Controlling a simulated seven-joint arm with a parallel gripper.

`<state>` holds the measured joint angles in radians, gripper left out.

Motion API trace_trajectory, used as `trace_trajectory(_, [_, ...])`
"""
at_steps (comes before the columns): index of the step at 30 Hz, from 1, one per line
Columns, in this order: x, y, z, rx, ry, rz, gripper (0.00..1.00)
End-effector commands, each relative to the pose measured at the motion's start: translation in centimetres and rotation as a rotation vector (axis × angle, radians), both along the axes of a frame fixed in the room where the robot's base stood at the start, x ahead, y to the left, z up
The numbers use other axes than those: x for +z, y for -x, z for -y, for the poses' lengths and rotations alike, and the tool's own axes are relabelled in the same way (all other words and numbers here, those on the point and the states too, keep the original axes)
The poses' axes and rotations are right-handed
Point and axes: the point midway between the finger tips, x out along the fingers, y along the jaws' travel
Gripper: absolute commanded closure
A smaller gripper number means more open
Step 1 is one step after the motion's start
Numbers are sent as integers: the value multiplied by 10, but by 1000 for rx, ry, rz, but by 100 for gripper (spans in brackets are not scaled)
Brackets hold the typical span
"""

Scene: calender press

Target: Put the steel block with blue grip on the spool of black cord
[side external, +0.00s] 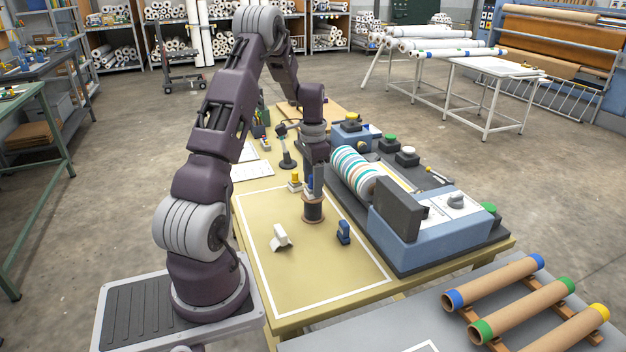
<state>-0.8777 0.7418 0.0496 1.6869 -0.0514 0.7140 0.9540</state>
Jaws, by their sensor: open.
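The spool of black cord (313,210) stands upright on the tan work mat, with brown flanges and dark cord between them. My gripper (318,188) points down directly above the spool in the picture and is open. A small piece with a blue grip (309,180) shows at the left edge of the fingers, and looks like the steel block. The fingers and spool hide much of it. I cannot tell whether it touches the spool or stands behind it.
A similar block with a yellow grip (295,183) stands just left. A dark blue object (343,232) and a cream-white object (281,237) are on the mat in front. The blue calender press (425,235) blocks the right side. The mat's front is clear.

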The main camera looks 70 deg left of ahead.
Motion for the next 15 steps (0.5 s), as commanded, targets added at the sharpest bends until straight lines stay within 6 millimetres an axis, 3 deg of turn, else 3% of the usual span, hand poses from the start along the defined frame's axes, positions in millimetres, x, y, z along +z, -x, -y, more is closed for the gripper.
trace_trajectory(4, [18,-1,-1,0,-4,3,45])
trace_trajectory(12, [91,-1,-1,0,-5,4,45])
trace_trajectory(15, [109,-1,-1,0,-3,2,45])
